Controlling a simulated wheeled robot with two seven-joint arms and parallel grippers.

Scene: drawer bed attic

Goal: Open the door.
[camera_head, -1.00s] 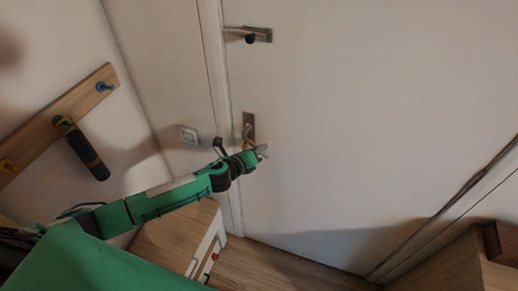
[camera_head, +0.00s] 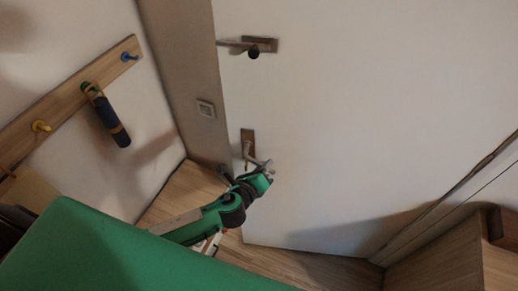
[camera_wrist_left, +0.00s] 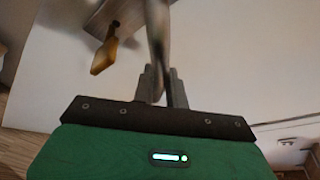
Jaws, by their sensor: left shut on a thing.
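The white door (camera_head: 350,110) fills the middle and right of the head view. Its left edge stands out from the wall and covers the frame, so it appears ajar toward me. An upper metal handle (camera_head: 262,45) sits on it, with a lower metal plate (camera_head: 248,138) beneath. My left gripper (camera_head: 264,167) is at the lower plate. In the left wrist view the gripper (camera_wrist_left: 162,85) is shut on a metal handle bar (camera_wrist_left: 157,35). A yellowish piece (camera_wrist_left: 104,54) hangs from the plate beside it. My right gripper is out of view.
A wooden rail (camera_head: 65,102) with coloured pegs and a dark cylindrical item (camera_head: 108,118) is on the left wall. A light switch (camera_head: 206,108) is left of the door. Wooden furniture (camera_head: 440,262) stands at the lower right. Bare floor (camera_head: 185,190) shows left of the door.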

